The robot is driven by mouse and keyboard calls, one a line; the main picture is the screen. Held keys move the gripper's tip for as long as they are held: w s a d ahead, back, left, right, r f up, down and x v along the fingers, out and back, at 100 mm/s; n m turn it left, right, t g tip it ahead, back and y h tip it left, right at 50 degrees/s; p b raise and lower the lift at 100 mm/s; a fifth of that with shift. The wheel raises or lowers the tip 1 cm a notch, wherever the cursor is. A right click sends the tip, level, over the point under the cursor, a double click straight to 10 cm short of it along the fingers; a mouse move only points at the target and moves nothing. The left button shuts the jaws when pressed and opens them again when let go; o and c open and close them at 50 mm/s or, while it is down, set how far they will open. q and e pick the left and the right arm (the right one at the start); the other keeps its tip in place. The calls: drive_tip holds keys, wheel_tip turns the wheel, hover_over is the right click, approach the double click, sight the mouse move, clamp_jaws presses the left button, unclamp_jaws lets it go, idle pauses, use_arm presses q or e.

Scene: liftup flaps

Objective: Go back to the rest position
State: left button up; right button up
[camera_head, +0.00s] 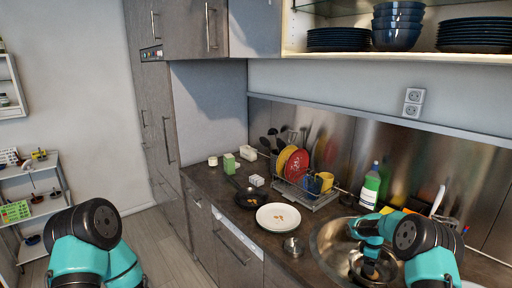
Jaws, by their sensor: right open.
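My right gripper (370,270) is at the lower right, pointing down over the sink (326,243). Its jaws are open, and its fingertips are small and dark against the metal below. I see nothing held in it. My left arm (88,245) shows at the lower left as teal and black links. Its gripper is not visible. The upper cabinet (345,49) at the top right is open at the front, with dark blue bowls (397,27) and stacked plates (338,39) inside.
The counter holds a black pan (252,199), a white plate (278,217) with food bits, a dish rack (308,193) and a green-labelled bottle (370,187). A tall grey cabinet (155,120) stands left. A shelf (40,195) is at the far left, with open floor before it.

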wheel_tip(320, 180, down, 3)
drive_tip(key=shift+s+r, duration=0.1)
drive_tip(key=shift+s, duration=0.05)
wheel_tip(320, 180, up, 10)
drive_tip(key=shift+r, duration=0.15)
idle(1.5)
